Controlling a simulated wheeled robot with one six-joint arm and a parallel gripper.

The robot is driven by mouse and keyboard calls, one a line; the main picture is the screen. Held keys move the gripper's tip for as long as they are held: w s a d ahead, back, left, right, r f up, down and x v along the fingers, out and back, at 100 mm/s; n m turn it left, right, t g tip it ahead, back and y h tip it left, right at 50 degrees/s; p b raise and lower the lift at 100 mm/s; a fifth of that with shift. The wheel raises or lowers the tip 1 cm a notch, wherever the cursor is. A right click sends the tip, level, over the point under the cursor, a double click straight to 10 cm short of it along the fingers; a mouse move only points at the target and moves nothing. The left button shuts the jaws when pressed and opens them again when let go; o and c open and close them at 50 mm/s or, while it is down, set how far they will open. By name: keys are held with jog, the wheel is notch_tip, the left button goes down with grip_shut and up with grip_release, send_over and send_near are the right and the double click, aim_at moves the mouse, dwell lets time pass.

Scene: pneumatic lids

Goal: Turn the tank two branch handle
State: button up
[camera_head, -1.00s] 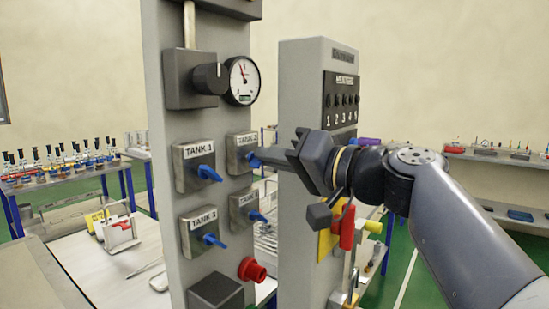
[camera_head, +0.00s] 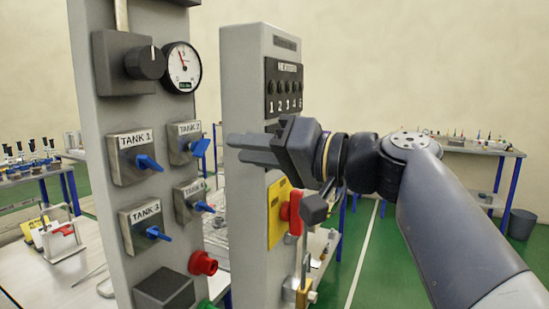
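The tank two handle (camera_head: 200,147) is a blue lever on a metal plate (camera_head: 184,142) labelled TANK 2, at the upper right of the four-plate group on the grey panel. It is tilted up to the right, unlike the other blue handles, which slant down to the right. My gripper (camera_head: 235,149) is to the right of this handle, apart from it, pointing left. Its two dark fingers show a small gap with nothing between them.
The TANK 1 handle (camera_head: 149,163) and TANK 3 handle (camera_head: 157,233) are close by on the left. A red button (camera_head: 203,263) sticks out below. A second grey panel (camera_head: 244,190) with numbered switches stands just behind my gripper. A gauge (camera_head: 182,68) is above.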

aim_at(208, 145)
jog(key=shift+b+v, duration=0.3)
jog(key=shift+v, duration=2.05)
jog(key=shift+a, duration=0.1)
jog(key=p+x, duration=0.2)
jog(key=x, duration=0.8)
jog(key=shift+w+a, duration=0.25)
jog(key=shift+w, duration=0.05)
